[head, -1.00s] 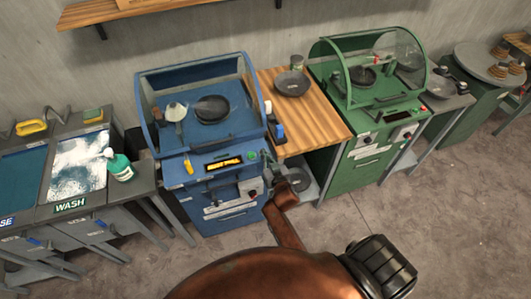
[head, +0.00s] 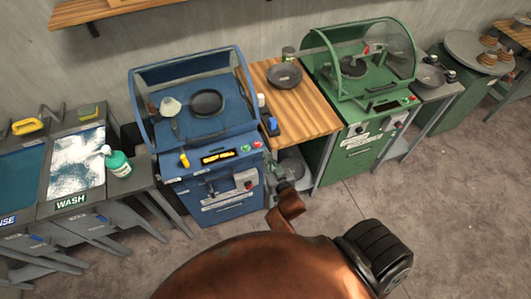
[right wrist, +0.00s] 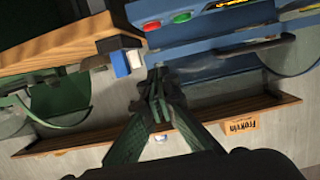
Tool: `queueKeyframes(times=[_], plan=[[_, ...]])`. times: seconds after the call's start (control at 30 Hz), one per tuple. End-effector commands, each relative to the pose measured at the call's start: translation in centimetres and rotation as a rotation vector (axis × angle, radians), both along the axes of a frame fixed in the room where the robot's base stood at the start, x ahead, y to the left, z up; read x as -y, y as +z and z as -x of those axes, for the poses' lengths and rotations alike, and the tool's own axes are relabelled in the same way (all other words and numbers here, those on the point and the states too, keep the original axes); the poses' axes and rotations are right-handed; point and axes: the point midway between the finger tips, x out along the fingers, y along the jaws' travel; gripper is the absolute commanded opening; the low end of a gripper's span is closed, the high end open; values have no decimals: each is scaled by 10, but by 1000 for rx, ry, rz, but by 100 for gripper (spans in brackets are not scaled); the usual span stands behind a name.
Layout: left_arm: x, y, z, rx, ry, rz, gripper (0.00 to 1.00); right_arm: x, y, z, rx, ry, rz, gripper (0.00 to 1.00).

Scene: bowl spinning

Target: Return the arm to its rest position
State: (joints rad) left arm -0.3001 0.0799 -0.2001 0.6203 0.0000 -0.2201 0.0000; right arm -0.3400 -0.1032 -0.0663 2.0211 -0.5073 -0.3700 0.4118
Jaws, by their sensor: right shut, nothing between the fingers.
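My right arm, copper-coloured, rises from the bottom of the head view. My right gripper (head: 281,174) is small and partly hidden by my own wrist, in front of the gap between the blue machine (head: 215,190) and the green machine (head: 362,150). In the right wrist view the dark green fingers of my right gripper (right wrist: 157,88) meet at their tips, shut and empty. The blue machine's panel (right wrist: 205,35) shows beyond them there. My left gripper is not in view.
A wooden counter (head: 310,115) joins the two machines; a dark bowl (head: 284,77) stands on it. The wash station (head: 72,160), with a green spray bottle (head: 118,163), is at left. The floor (head: 450,210) at right is clear.

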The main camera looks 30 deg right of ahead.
Motion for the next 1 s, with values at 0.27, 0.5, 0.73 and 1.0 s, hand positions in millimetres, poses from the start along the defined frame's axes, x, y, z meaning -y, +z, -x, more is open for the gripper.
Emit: queueKeyframes(times=[0.27,0.5,0.73,1.0], plan=[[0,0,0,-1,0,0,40,0,0,-1,0,1,0,0],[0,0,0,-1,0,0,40,0,0,-1,0,1,1,0],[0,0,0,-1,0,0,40,0,0,-1,0,1,1,0],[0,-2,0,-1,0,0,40,-16,-83,2,-129,52,-6,0]])
